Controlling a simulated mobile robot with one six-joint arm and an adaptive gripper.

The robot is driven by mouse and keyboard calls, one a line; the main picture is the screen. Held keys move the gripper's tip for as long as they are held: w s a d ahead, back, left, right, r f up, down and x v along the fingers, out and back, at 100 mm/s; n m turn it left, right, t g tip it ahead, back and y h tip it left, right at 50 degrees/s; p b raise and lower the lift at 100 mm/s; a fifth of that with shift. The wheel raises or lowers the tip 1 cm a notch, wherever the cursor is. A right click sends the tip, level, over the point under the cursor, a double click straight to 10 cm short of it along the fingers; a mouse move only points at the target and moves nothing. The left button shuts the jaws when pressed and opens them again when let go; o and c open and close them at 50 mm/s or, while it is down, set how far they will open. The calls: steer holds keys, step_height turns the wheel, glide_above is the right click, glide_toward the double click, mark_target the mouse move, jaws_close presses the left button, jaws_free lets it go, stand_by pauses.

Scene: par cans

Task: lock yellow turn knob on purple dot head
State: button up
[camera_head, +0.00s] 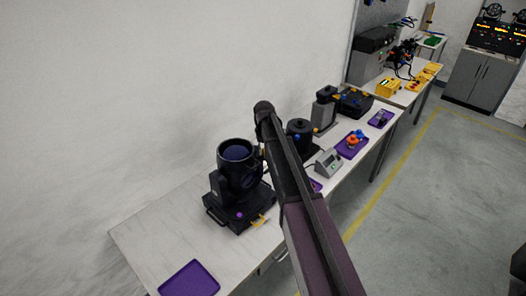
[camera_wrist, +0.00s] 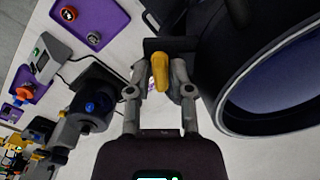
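The purple dot head is a black moving-head lamp (camera_head: 235,185) on the near table in the head view, its round lens facing up and a purple dot (camera_head: 239,215) on its base. In the wrist view its large dark barrel and blue lens (camera_wrist: 285,95) fill the right side. The yellow turn knob (camera_wrist: 160,71) stands out from a black part at the top middle. My gripper (camera_wrist: 160,78) has one finger on each side of the knob, with narrow gaps seeming to show, so it looks open around it.
An empty purple tray (camera_head: 188,279) lies at the table's near end. Another black lamp (camera_head: 300,132), a grey device (camera_head: 328,163) and a purple tray with knobs (camera_head: 352,144) stand farther along. Wall is close on the left; floor is open on the right.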

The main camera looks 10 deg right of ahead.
jaws_close()
